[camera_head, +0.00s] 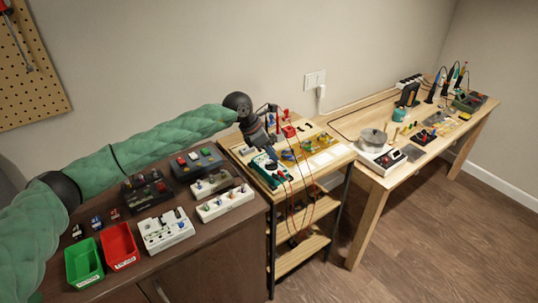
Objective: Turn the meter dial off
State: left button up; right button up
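A teal-edged device with red and black leads, which looks like the meter (270,172), lies on the small wooden shelf stand in the middle. Its dial is too small to make out. My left arm, in a green sleeve, reaches in from the left. Its dark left gripper (264,148) points down just above or at the meter's back end and hides part of it. I cannot tell whether it touches the meter, or whether its fingers are open or shut. My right gripper is out of view.
The wooden stand (337,157) also holds coloured parts and hanging leads. A dark cabinet at left carries a green bin (84,264), a red bin (119,246) and several switch boxes. A wooden workbench (352,123) with tools and a round pot stands at right.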

aim_at(271, 163)
pick_arm(q)
jog(key=w+a+y, duration=0.2)
jog(key=w+a, duration=0.1)
jog(key=p+x, duration=0.3)
jog(key=x, duration=0.2)
jog(key=shift+d+f, duration=0.1)
jog(key=shift+f, duration=0.1)
jog(key=shift+x, duration=0.75)
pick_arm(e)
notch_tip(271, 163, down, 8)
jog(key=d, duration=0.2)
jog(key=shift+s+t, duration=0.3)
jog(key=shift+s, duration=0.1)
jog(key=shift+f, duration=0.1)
pick_arm(q)
grip_shut()
